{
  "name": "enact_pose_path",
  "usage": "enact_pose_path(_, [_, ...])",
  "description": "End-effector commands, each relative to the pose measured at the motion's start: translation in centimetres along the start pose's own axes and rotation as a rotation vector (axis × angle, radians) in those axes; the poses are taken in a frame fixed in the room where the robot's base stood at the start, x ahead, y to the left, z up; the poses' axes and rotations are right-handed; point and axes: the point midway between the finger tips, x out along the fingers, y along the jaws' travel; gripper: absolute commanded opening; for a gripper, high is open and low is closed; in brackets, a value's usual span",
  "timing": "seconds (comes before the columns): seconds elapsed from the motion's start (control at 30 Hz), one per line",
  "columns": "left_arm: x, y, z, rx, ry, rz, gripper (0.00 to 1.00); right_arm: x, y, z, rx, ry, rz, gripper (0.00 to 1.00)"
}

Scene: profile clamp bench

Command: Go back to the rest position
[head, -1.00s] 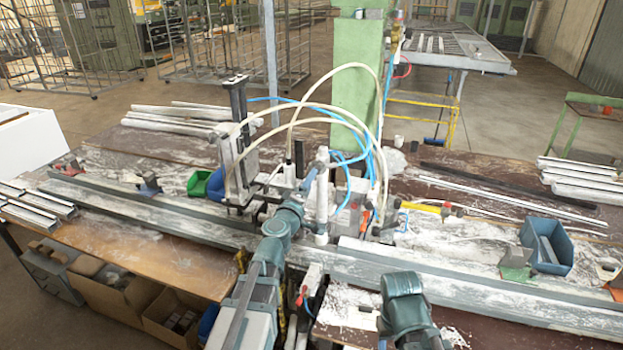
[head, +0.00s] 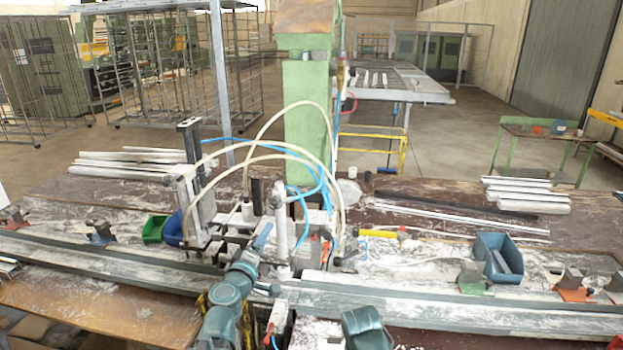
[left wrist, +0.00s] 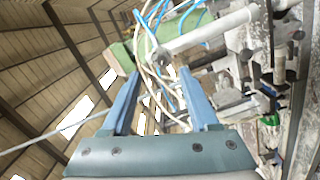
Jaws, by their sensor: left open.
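My left gripper (head: 266,262) is in front of the clamp fixture (head: 281,225) at the middle of the bench. In the left wrist view its two blue fingers (left wrist: 160,88) stand wide apart, with no held object between them. The fixture's white cylinder (left wrist: 210,32) and hoses show beyond the fingertips. In the head view my right arm (head: 366,327) shows only as a teal link at the bottom edge; its gripper is out of view.
Long grey profiles (head: 430,310) run along the bench front. A blue bin (head: 498,258) stands at right, a green bin (head: 154,229) at left. A green post (head: 307,120) rises behind the fixture. Cream hoses (head: 262,157) arch above it.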

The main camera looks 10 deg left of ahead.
Motion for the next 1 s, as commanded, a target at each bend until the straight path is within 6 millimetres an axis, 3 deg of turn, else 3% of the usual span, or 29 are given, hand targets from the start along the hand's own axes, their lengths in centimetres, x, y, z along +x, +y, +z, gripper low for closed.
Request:
enact_pose_path(0.13, [0.0, -1.5, 8.2, 0.148, -0.231, 0.011, 0.61, 2.4, -0.2, -0.1, -0.001, 0.000, 0.000, 0.50])
enact_pose_path(0.27, [-1.8, -4.5, 17.2, 0.331, -0.515, -0.017, 0.61, 4.4, -0.4, -0.3, -0.003, 0.000, 0.001, 0.50])
enact_pose_path(0.4, [-5.6, -9.7, 25.2, 0.532, -0.821, -0.108, 0.61, 6.6, -0.6, -0.4, -0.005, 0.001, 0.001, 0.50])
enact_pose_path(0.5, [-9.4, -14.5, 29.2, 0.688, -1.034, -0.222, 0.61, 8.3, -0.8, -0.5, -0.007, 0.001, 0.002, 0.50])
enact_pose_path(0.6, [-13.6, -19.4, 31.2, 0.848, -1.224, -0.381, 0.61, 10.0, -0.9, -0.6, -0.009, 0.001, 0.002, 0.50])
enact_pose_path(0.73, [-18.0, -23.9, 30.9, 1.016, -1.382, -0.604, 0.61, 11.6, -1.1, -0.7, -0.010, 0.001, 0.003, 0.50])
enact_pose_path(0.83, [-20.2, -25.7, 29.8, 1.106, -1.442, -0.747, 0.61, 12.3, -1.1, -0.8, -0.011, 0.001, 0.003, 0.50])
enact_pose_path(1.0, [-22.0, -26.7, 28.4, 1.180, -1.476, -0.884, 0.61, 12.8, -1.2, -0.8, -0.012, 0.001, 0.003, 0.50])
